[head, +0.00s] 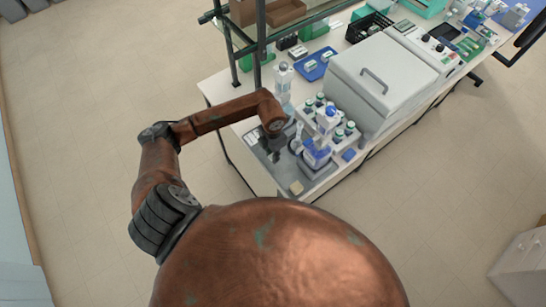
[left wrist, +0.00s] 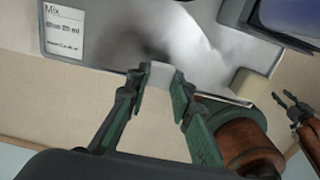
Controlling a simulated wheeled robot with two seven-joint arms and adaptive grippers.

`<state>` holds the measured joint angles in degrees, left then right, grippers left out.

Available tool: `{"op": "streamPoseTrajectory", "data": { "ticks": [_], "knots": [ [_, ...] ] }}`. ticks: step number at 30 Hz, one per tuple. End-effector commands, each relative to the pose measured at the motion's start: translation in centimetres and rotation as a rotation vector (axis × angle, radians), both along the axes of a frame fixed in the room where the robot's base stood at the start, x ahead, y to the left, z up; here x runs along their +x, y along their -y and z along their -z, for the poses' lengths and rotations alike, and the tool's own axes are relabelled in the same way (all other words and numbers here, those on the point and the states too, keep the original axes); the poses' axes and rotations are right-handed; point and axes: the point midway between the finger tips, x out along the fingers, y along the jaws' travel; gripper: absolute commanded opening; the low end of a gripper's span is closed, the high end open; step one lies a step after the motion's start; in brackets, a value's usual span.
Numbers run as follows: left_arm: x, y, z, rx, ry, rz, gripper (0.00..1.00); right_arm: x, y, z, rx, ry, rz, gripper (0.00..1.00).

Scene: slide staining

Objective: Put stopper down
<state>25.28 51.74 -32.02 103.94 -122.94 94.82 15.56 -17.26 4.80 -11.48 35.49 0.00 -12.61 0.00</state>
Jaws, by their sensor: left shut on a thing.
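My left gripper (head: 274,156) is over the grey metal tray (head: 318,174) at the near left end of the bench. In the left wrist view, my left gripper (left wrist: 158,88) is shut on a small pale grey stopper (left wrist: 160,75), held between the fingertips. The tray surface (left wrist: 120,45) lies behind the stopper; I cannot tell whether they touch. In the head view the stopper is hidden by the gripper. My right gripper (left wrist: 284,98) shows at the right edge of the left wrist view, fingers apart and empty.
A labelled card (left wrist: 64,32) reads "Mix". A pale yellow block (head: 296,187) sits at the tray's near edge. A blue-labelled bottle (head: 317,155), several small capped bottles, a clear bottle (head: 284,80) and a large grey-white machine (head: 370,85) stand close by.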

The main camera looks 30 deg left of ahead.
Motion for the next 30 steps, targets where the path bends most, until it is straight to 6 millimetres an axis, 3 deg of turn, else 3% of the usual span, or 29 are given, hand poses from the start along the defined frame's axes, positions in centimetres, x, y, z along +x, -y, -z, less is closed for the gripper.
{"op": "streamPoseTrajectory", "data": {
  "ticks": [10,21,22,30],
  "knots": [
    [0.5,0.0,3.4,-0.001,-0.001,-0.001,0.11,0.3,-0.3,-1.5,0.004,0.005,0.001,0.4],
    [0.5,0.0,4.2,0.001,0.0,0.0,0.11,0.3,-0.7,-0.8,0.008,0.005,0.002,0.4],
    [0.5,0.0,4.1,0.001,0.0,0.0,0.22,0.3,-0.7,-0.9,0.008,0.005,0.002,0.4],
    [0.5,0.0,4.0,0.001,0.0,0.0,0.38,0.3,-0.6,-1.0,0.007,0.004,0.002,0.4]
  ]
}}
